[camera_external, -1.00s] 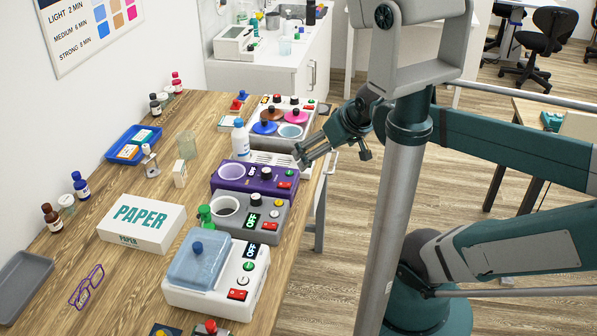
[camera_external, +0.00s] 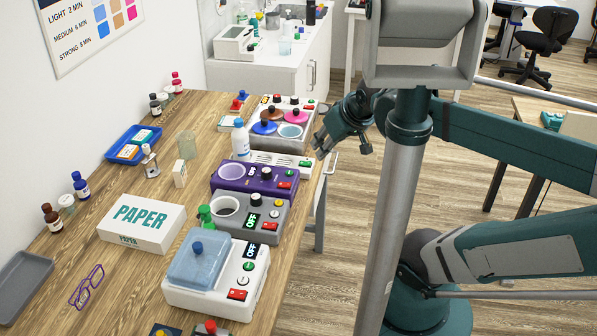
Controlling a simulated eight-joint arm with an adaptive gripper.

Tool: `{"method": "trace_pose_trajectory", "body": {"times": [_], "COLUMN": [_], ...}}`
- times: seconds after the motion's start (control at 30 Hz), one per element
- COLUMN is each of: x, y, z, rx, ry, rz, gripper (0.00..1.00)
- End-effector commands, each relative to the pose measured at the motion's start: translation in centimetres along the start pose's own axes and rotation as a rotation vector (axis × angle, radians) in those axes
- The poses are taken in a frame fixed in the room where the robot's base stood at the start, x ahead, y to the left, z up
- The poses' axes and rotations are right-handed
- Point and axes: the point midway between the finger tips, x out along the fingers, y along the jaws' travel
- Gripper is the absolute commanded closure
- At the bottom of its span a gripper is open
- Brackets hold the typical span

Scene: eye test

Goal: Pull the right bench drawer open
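The wooden bench (camera_external: 290,262) runs along the left of the view, its right edge facing my arm. A pale handle-like bar (camera_external: 332,163) juts out past that edge; it seems to belong to a drawer front, which is mostly hidden under the bench top. How far the drawer stands open cannot be seen. My gripper (camera_external: 319,149) is at the bench's right edge, pointing down and left, close above the bar. Whether it touches the bar cannot be told. Its fingers are small and dark, and their opening is unclear.
Along the bench's right side stand a white bath with a blue lid (camera_external: 197,262), a grey unit (camera_external: 262,222), a purple unit (camera_external: 258,186) and a tray of coloured pots (camera_external: 296,145). A white bottle (camera_external: 240,140) stands behind.

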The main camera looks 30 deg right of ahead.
Motion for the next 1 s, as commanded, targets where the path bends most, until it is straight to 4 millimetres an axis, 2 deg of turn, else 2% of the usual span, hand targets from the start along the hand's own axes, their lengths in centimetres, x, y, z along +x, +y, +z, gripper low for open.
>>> {"method": "trace_pose_trajectory", "body": {"times": [0.3,0.67,1.0], "x": [-2.6,-2.3,-1.6], "y": [0.1,1.2,3.4], "z": [-2.0,-3.8,-7.1], "rx": [-0.007,-0.182,-0.505], "ry": [-0.002,-0.044,-0.121], "rz": [0.001,0.003,-0.018], "gripper": [0.87,0.87,0.87]}}
